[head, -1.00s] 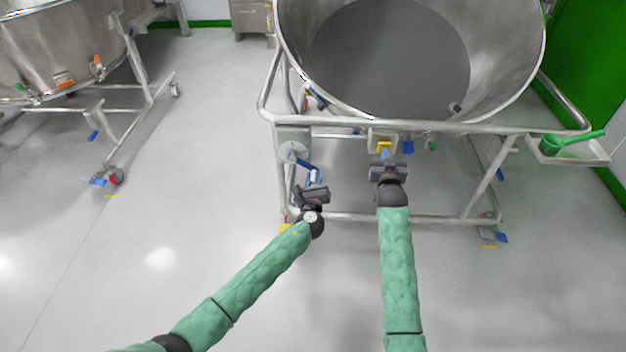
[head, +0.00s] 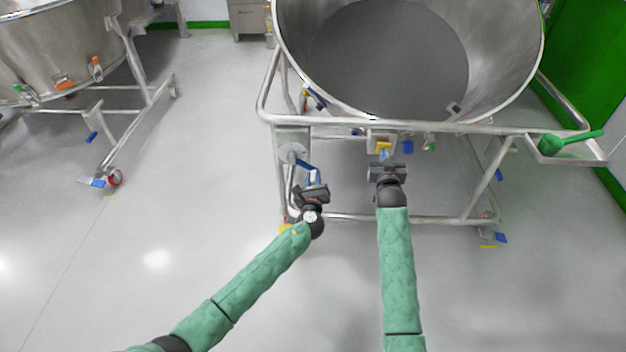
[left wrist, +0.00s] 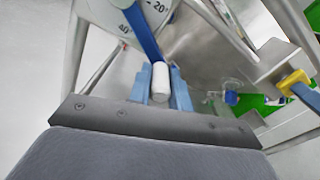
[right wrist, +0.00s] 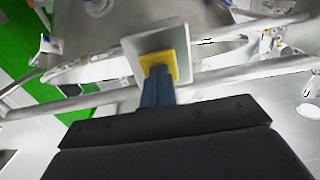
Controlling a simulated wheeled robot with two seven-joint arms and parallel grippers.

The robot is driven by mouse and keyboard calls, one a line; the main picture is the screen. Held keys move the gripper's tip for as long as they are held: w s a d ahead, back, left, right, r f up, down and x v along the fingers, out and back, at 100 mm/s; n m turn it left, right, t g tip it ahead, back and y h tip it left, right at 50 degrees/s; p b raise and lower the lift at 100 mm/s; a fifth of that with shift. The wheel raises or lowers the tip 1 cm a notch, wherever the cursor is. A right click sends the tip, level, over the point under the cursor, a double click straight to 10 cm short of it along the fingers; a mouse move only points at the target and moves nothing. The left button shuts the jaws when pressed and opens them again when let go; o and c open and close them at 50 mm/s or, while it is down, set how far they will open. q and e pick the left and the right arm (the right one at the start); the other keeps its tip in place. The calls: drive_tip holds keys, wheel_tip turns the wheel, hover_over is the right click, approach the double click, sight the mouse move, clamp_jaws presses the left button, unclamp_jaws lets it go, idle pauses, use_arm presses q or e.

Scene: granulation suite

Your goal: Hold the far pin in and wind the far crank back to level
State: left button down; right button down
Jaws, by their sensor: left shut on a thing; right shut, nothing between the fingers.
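The crank is a blue arm (left wrist: 141,32) with a white handle (left wrist: 160,80), set on a round dial plate (head: 291,152) at the front left of the vessel frame. My left gripper (head: 314,180) is shut on the white handle, with its blue fingers on either side of it in the left wrist view. The yellow pin (head: 384,147) sits in a pale square housing on the front rail; it also shows in the right wrist view (right wrist: 158,62). My right gripper (head: 387,158) is shut and empty. Its fingertips are up against the pin's face; how far in the pin sits is unclear.
The large steel vessel (head: 510,70) with grey contents hangs in a tubular frame (head: 460,128) before me. A green scoop (head: 570,140) lies on a tray at the right. Another wheeled vessel (head: 50,50) stands at the left. The floor between them is clear.

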use_arm(q)
drive_tip(key=shift+d+r, duration=0.4)
drive_tip(key=shift+r, duration=0.4)
use_arm(e)
drive_tip(key=shift+r, duration=0.1)
idle(1.0)
use_arm(q)
drive_tip(key=shift+f, duration=0.15)
use_arm(e)
drive_tip(key=s, duration=0.8)
idle(0.6)
use_arm(q)
drive_tip(key=c, duration=1.1)
unclamp_jaws()
drive_tip(key=shift+s, duration=5)
